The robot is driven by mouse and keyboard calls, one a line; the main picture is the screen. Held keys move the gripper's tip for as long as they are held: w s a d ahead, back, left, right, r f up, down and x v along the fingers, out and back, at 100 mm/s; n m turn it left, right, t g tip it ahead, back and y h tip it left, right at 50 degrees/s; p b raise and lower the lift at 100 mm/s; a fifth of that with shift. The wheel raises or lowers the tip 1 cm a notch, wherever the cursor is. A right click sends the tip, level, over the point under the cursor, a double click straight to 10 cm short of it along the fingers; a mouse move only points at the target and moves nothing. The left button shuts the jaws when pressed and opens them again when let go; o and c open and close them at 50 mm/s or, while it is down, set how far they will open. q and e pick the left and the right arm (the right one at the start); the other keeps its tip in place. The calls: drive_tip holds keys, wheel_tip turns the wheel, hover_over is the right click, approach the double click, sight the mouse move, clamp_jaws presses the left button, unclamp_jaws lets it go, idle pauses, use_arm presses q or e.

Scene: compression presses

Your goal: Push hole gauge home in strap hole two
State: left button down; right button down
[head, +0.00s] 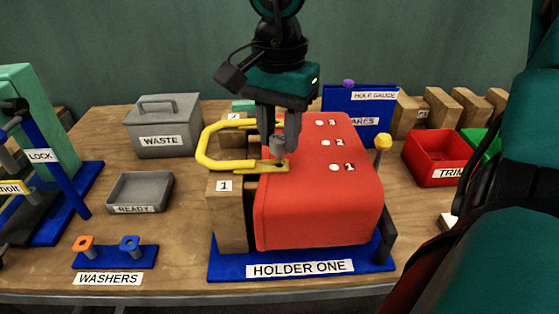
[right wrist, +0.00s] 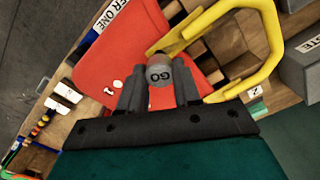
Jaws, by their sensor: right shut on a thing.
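My right gripper (head: 277,148) points down over the left top edge of the red block (head: 318,205) in the holder marked HOLDER ONE. It is shut on a grey cylindrical gauge (head: 278,143); its end reads GO in the right wrist view (right wrist: 159,75). The gauge's lower end is just at the flat yellow end plate (head: 268,167) of the yellow loop handle (head: 204,150). I cannot tell how deep the gauge sits in any hole. My left gripper is not in view.
A blue stand labelled HOLE GAUGE (head: 374,97) with a purple knob (head: 348,84) stands behind. A yellow-topped post (head: 383,142) rises right of the red block. WASTE bin (head: 165,125), READY tray (head: 141,189) and WASHERS stand (head: 115,256) are left. A red bin (head: 437,158) is right.

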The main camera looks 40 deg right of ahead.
sight(280, 138)
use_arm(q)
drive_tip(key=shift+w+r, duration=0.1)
use_arm(e)
drive_tip(key=shift+r, duration=0.1)
idle(0.3)
